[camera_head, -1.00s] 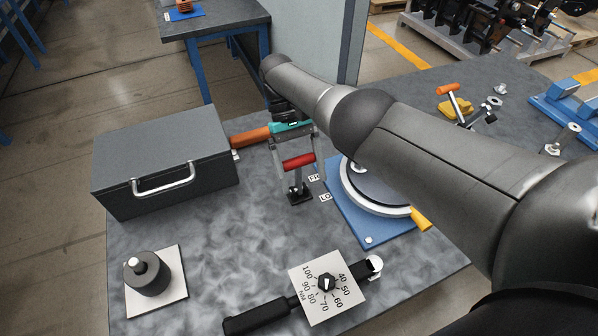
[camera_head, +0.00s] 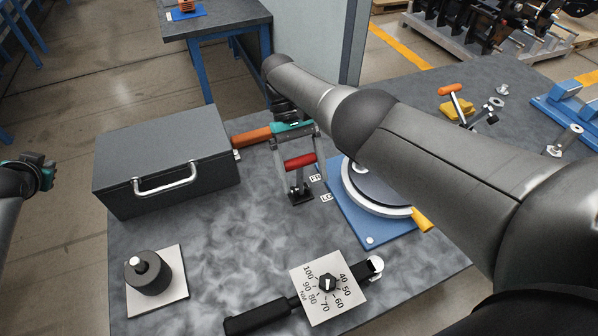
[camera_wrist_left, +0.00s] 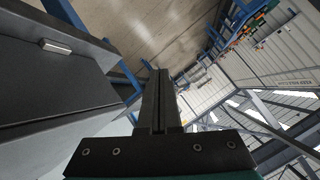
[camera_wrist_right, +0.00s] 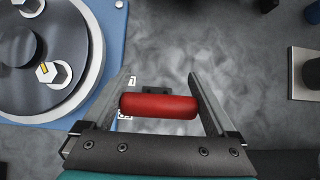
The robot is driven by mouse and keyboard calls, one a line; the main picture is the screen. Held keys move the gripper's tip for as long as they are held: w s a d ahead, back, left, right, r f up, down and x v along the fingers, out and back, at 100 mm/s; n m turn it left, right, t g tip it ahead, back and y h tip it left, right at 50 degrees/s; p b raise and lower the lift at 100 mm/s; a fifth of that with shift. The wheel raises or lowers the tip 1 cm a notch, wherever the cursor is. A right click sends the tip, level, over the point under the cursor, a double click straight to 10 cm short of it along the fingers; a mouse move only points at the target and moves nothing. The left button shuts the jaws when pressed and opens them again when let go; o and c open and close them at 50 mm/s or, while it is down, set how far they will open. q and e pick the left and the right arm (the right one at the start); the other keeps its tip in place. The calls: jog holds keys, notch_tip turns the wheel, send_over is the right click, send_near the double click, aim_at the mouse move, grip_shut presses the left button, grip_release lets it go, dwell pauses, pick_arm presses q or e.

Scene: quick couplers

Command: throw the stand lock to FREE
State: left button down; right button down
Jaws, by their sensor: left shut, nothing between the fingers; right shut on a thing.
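The stand lock is a small lever with a red grip (camera_head: 299,161) above a black base (camera_head: 300,194), beside the blue-based round stand (camera_head: 369,238). My right gripper (camera_head: 299,155) is shut on the red grip, with one finger at each end; the right wrist view shows the same grip (camera_wrist_right: 159,106) between the fingers. Two white labels lie beside the lever, one starting FR (camera_head: 315,177) and one starting LO (camera_head: 326,197); the rest of their text is unclear. My left gripper (camera_head: 44,172) is shut and empty, left of the table; its closed fingers show in the left wrist view (camera_wrist_left: 159,105).
A grey box with a handle (camera_head: 165,150) stands at the table's left. A black cylinder on a plate (camera_head: 150,275) and a torque wrench with a dial (camera_head: 327,284) lie in front. My right arm covers part of the round stand.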

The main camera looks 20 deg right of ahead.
pick_arm(q)
jog(key=w+d+r+m+t+h, duration=0.1)
jog(key=w+d+r+t, duration=0.15)
jog(key=r, duration=0.35)
jog(key=w+d+r+m+t, duration=0.1)
jog(key=d+r, duration=0.3)
jog(key=r, duration=0.2)
jog(key=s+d+r+m+t+h, duration=0.2)
jog(key=d+r+m, duration=0.15)
jog(key=d, duration=0.45)
jog(key=s+d+f+m+g+h, duration=0.2)
jog(key=s+d+f+m+h, duration=0.15)
jog(key=s+d+f, duration=0.4)
jog(key=s+d+f+m+g+h, duration=0.1)
jog(key=s+d+f+m+h, duration=0.3)
jog(key=s+d, duration=0.55)
jog(key=s+d+f+m+g+h, duration=0.25)
jog(key=s+d+m, duration=0.35)
jog(key=s+d, duration=0.75)
send_near(307, 163)
jog(key=w+d, duration=0.3)
jog(key=d, duration=0.1)
jog(key=shift+w+a+f, duration=0.15)
jog(key=shift+w+f, duration=0.45)
pick_arm(e)
jog(key=shift+f, duration=0.1)
